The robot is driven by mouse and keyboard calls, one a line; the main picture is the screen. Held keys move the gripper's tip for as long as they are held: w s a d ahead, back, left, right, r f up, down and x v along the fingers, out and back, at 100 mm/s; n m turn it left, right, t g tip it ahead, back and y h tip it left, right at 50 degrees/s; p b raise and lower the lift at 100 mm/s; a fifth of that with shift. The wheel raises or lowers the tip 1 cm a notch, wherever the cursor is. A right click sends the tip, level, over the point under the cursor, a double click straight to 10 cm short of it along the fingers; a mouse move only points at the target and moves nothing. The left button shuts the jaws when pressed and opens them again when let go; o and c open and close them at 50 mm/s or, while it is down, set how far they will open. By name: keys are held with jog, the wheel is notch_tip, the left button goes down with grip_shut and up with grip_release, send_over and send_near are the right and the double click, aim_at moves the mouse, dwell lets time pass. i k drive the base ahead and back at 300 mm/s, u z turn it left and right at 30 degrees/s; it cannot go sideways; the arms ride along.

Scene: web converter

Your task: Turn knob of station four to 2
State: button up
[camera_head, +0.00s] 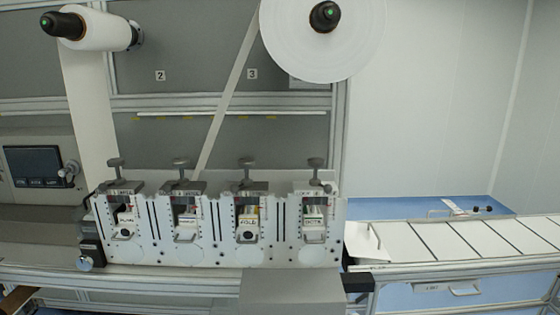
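Four stations stand in a row on a pale machine plate (220,251). Each has a grey T-shaped knob on top. Small labels and scale marks are too small to read, so the knob setting cannot be told. My gripper is not in view.
A large white roll (322,38) and a smaller roll (95,28) hang above, with white web running down behind the stations. A conveyor (465,243) with white sheets extends right. A grey box (292,294) stands in front below the right stations. A dark screen (34,166) is left.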

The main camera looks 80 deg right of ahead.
aim_at(316, 163)
jog(key=k, duration=0.85)
jog(key=z, duration=0.1)
